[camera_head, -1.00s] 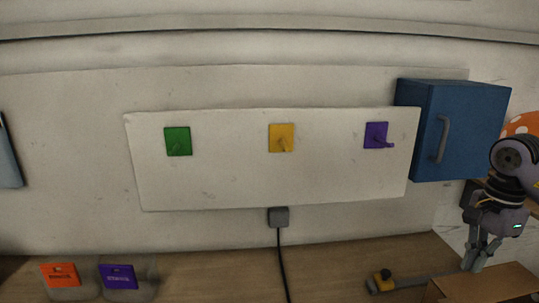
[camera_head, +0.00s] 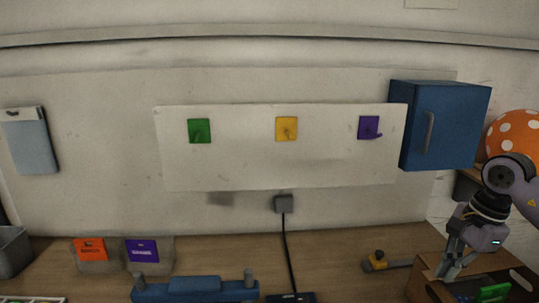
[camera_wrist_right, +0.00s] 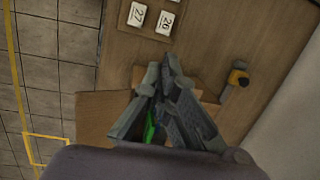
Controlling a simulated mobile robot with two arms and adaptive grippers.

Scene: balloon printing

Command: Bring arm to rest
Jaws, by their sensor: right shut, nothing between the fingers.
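My right gripper (camera_head: 450,270) is at the right side of the head view, over a brown cardboard box (camera_head: 421,284) on the table. Its fingers are together with nothing visible between them. In the right wrist view the shut gripper (camera_wrist_right: 166,70) points down over the table, and the box (camera_wrist_right: 100,112) lies below it. A green item (camera_head: 494,291) lies in the box. It shows partly behind the fingers in the right wrist view (camera_wrist_right: 150,130). My left gripper is not in view.
A blue cabinet (camera_head: 445,125) hangs on the wall left of my right arm. A yellow and grey tool (camera_head: 377,261) lies left of the box. A blue device (camera_head: 195,290) stands at the front. White cards numbered 26 (camera_wrist_right: 166,22) and 27 (camera_wrist_right: 137,14) lie on the table.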

